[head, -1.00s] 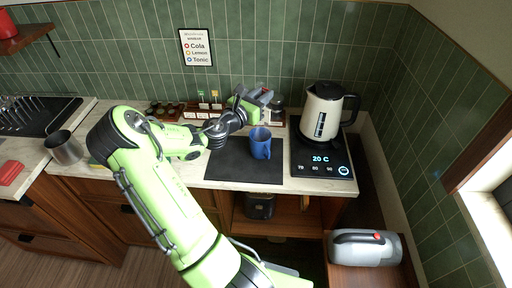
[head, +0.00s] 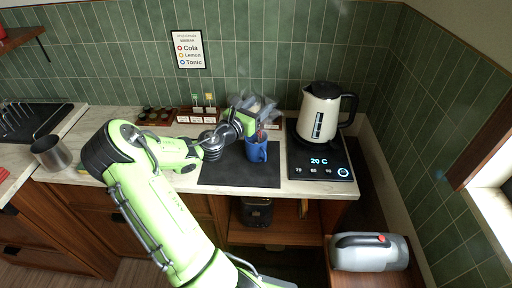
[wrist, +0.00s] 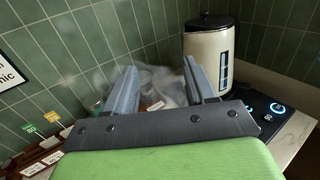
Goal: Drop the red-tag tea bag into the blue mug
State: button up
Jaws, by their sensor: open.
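The blue mug (head: 256,153) stands upright on the dark mat, below and partly behind my gripper. My gripper (head: 258,110) is over the mug's back edge in the head view. In the wrist view its two grey fingers (wrist: 160,85) are spread apart with nothing seen held between them. A small dark red patch (head: 262,134) shows at the mug's rim, under the gripper. It may be the red tag, but it is too small to tell. The tea bag itself is not clearly visible, and the mug's inside is hidden.
A cream kettle (head: 321,110) stands on a black heating panel (head: 318,166) to the right. A wooden rack (head: 186,116) with green and yellow tags is at the back left. A steel cup (head: 51,153) stands far left. The dark mat (head: 222,173) is clear left of the mug.

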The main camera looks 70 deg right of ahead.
jog(key=v, duration=1.5)
jog(key=shift+a, duration=0.35)
jog(key=shift+w, duration=0.15)
